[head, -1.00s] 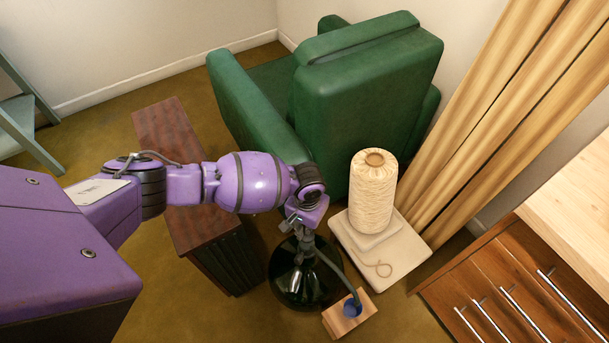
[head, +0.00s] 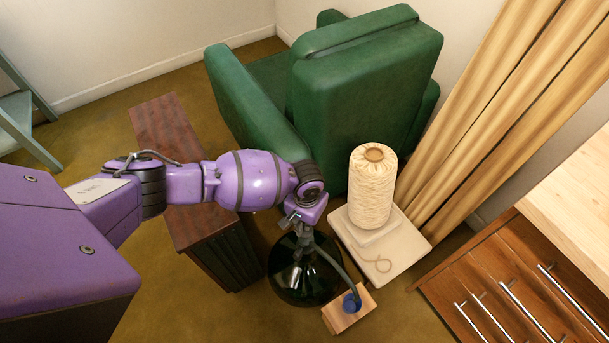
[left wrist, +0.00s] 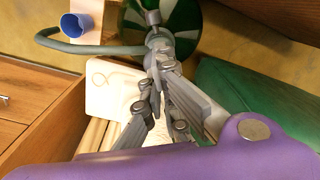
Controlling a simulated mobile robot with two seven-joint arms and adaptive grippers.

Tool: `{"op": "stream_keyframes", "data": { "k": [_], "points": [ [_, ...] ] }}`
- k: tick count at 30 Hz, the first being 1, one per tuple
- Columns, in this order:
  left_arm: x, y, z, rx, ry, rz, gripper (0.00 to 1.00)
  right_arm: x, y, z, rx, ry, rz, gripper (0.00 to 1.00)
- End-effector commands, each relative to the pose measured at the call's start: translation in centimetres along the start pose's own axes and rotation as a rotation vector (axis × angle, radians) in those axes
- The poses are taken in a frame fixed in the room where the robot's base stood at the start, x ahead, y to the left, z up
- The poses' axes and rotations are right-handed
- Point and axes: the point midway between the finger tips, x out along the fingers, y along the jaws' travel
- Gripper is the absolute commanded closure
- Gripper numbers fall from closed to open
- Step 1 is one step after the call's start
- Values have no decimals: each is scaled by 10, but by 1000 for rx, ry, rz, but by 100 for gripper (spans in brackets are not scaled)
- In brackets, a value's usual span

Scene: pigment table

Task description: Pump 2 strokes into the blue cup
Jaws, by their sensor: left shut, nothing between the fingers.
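A dark green glass pump bottle (head: 303,280) stands on the floor; its green glass also shows in the left wrist view (left wrist: 184,22). Its grey spout tube (head: 338,262) curves to the blue cup (head: 350,303), ending over or at it. The cup stands on a small wooden block (head: 343,318); it also shows in the left wrist view (left wrist: 73,27). My left gripper (head: 301,226) is shut and empty, over the pump top. In the left wrist view its fingers (left wrist: 156,48) reach the pump head. Whether they touch it is unclear. My right gripper is in neither view.
A pale slab (head: 385,262) with a cream thread cone (head: 371,190) stands right of the bottle. A green armchair (head: 365,95) is behind. A dark wooden cabinet (head: 190,215) lies under my left arm, and drawers (head: 500,285) stand at the right.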

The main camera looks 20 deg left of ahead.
Motion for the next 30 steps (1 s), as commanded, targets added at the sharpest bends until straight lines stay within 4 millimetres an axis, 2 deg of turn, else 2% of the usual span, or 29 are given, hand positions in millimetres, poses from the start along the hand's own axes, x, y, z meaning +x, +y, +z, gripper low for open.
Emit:
{"op": "stream_keyframes", "data": {
  "k": [16, 30],
  "points": [
    [-2, 1, -4, 2, 6, 0, 100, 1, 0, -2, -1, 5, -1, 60],
    [13, 0, -4, 2, 5, 0, 100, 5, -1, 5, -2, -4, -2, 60]
  ]
}}
